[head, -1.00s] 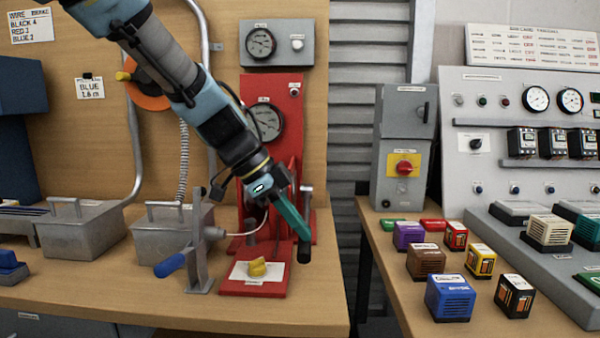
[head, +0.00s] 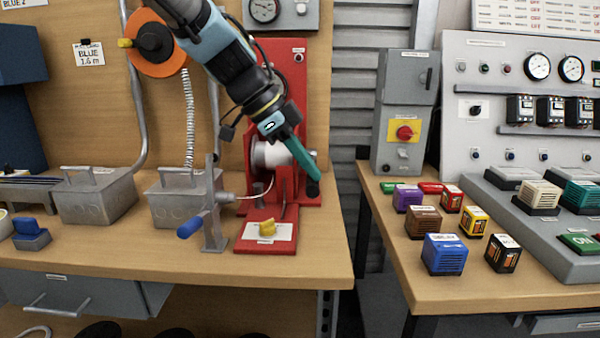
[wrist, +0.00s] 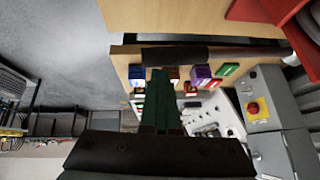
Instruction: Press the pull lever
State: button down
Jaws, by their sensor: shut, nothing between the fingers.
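The red test stand (head: 298,85) stands on the wooden bench in the head view. Its pull lever is partly hidden behind my gripper, and I cannot make out its whole arm. My gripper (head: 311,183) has long teal fingers, shut and empty, pointing down and right in front of the stand's right side. A dark piece shows at their tip. In the wrist view the shut fingers (wrist: 160,80) point up the picture at a dark crosswise bar (wrist: 175,56), possibly the lever's handle. I cannot tell whether they touch.
A grey bracket with a blue handle (head: 190,227) stands left of the red base, near a yellow knob (head: 267,228). Grey metal boxes (head: 97,197) are further left. A gap separates this bench from the right table, which carries several coloured blocks (head: 444,253).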

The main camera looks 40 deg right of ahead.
jog(key=v, duration=0.8)
jog(key=shift+w+a, duration=0.15)
jog(key=shift+a, duration=0.15)
jog(key=shift+r, duration=0.1)
dwell(0.4)
